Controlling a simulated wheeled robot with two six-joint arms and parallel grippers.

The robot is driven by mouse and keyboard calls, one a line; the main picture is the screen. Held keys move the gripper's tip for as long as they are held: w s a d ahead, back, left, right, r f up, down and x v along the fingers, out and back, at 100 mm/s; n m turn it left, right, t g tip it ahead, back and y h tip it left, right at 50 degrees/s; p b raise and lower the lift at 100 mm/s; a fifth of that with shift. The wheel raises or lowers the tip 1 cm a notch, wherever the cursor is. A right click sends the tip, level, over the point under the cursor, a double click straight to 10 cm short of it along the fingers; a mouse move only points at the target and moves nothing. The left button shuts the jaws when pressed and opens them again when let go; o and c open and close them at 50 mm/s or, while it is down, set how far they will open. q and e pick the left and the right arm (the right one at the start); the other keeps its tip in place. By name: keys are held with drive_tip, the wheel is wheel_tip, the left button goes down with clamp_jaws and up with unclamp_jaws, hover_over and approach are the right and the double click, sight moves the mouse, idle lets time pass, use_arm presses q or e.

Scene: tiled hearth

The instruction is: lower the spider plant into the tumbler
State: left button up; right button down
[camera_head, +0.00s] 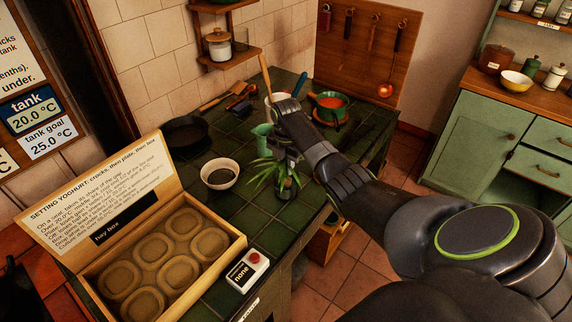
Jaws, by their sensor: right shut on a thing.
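The spider plant (265,172), with long thin green leaves, is over the green tiled counter in the middle of the head view. My right gripper (284,152) reaches in from the right and is shut on the plant near its top. A small clear glass, apparently the tumbler (289,190), shows at the plant's lower right. Leaves overlap its rim, so I cannot tell whether the plant's base is inside it or only above it. The gripper's fingertips are small and partly hidden by leaves. My left gripper is out of view.
An open hay box (165,262) and a red-button device (248,270) are in front. Pans and an orange-filled pot (331,104) stand farther back.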

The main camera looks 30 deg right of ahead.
drive_tip(key=shift+f+b, duration=1.1)
drive_tip(key=shift+f, duration=0.65)
idle(0.6)
drive_tip(key=c, duration=1.2)
unclamp_jaws()
wheel_tip(320, 180, up, 11)
drive_tip(key=shift+f+b, duration=0.1)
drive_tip(key=shift+b, duration=0.8)
wheel_tip(320, 180, up, 5)
drive_tip(key=p, duration=0.2)
drive_tip(key=shift+f+p, duration=0.2)
drive_tip(key=shift+p, duration=0.1)
drive_tip(key=shift+r+p, duration=1.05)
